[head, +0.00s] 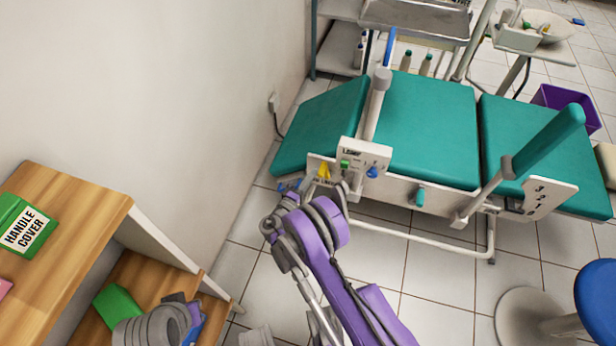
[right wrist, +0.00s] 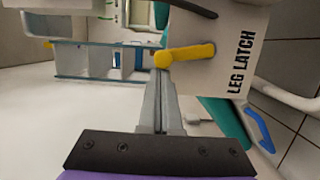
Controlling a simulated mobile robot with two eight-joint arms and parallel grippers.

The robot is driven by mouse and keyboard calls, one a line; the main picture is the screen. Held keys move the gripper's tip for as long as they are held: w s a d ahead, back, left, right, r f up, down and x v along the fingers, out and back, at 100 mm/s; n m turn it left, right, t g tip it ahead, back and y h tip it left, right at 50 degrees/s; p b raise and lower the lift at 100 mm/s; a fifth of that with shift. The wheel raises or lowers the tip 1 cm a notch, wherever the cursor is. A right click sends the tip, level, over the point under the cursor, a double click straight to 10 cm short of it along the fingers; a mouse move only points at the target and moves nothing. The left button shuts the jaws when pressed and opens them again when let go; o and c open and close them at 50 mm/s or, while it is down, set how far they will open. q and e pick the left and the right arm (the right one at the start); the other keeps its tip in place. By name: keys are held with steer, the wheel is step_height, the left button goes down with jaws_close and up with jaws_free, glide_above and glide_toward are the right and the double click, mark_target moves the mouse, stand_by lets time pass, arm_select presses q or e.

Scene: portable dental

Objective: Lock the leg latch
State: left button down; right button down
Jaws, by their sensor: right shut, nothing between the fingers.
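The leg latch is a yellow lever (right wrist: 188,55) on a pale plate (right wrist: 240,45) lettered LEG LATCH in the right wrist view. In the head view the small yellow lever (head: 323,171) shows at the near left side of the green dental chair (head: 425,125). My right gripper (right wrist: 160,88) is shut and empty, its fingertips close to the lever's rounded end; I cannot tell if they touch it. In the head view my right gripper (head: 312,186) is partly hidden by its own purple arm.
A wooden shelf (head: 90,215) with a green HANDLE COVER box (head: 25,228) stands at left. A green knob (head: 344,163) and blue knob (head: 372,172) sit beside the latch. A padded armrest (head: 548,142) angles up at right. A blue stool (head: 597,295) stands at lower right.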

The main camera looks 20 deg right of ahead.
arm_select(q)
steer(key=shift+f, duration=0.2)
arm_select(e)
steer(key=shift+s+d+r+m, duration=0.3)
steer(key=shift+s+d, duration=0.05)
steer(key=shift+d, duration=0.2)
